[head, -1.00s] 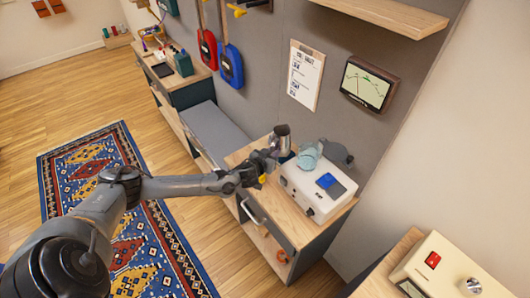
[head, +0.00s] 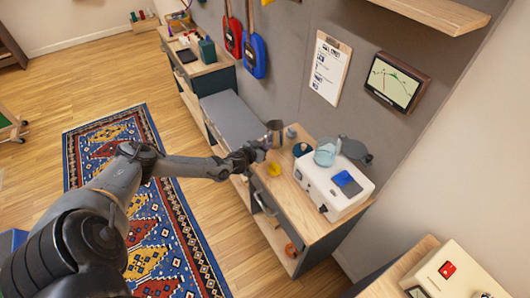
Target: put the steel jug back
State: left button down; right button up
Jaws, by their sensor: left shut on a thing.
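My left gripper (head: 256,151) is shut on the steel jug (head: 275,126), a small dark-grey metal vessel partly hidden by the fingers. It holds the jug near the left edge of the wooden cabinet top (head: 283,183), beside the grey bench. I cannot tell how far the jug is above the surfaces. My right gripper is not in view.
On the cabinet top are a white machine (head: 316,180) with a clear pale-blue vessel (head: 326,152), a dark-blue round item (head: 302,149), a small grey-blue item (head: 291,132) and a yellow item (head: 274,169). A grey padded bench (head: 232,120) stands beyond.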

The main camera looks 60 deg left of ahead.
pick_arm(q)
jog(key=shift+f+b, duration=0.4)
jog(key=shift+f, duration=1.5)
jog(key=c, duration=1)
grip_release()
jog(key=shift+c, duration=0.2)
